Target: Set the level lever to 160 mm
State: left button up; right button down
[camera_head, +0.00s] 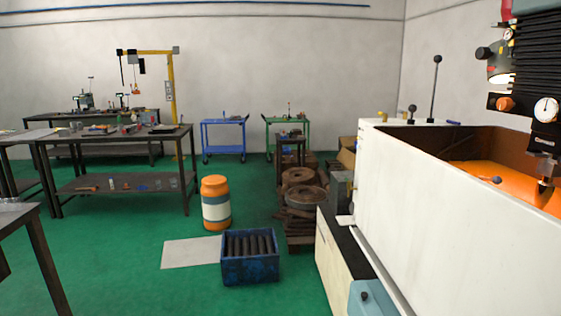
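A tall thin lever with a black ball knob (433,88) stands upright at the far end of the white machine tank (440,215) on the right. A shorter lever with a dark knob (411,113) stands just left of it. I cannot tell which one is the level lever, and no millimetre scale is readable. The tank holds orange liquid (500,172), with a small dark ball (496,180) seen against it. Neither of my grippers is in view.
A machine head with a round gauge (545,109) hangs at the upper right. A blue crate of dark bars (249,270), an orange and white barrel (215,203) and rusty coils (303,195) stand left of the tank. Green floor (120,270) is open at the left middle.

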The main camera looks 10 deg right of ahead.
aim_at(437, 58)
jog(key=i+u, duration=0.25)
jog(key=i, duration=2.8)
jog(key=i+z, duration=0.2)
jog(key=i, duration=0.2)
jog(key=i+j+z, duration=0.2)
jog(key=i, duration=0.15)
jog(key=i+j+z, duration=0.25)
jog(key=i+l+z, duration=0.1)
jog(key=z, duration=1.65)
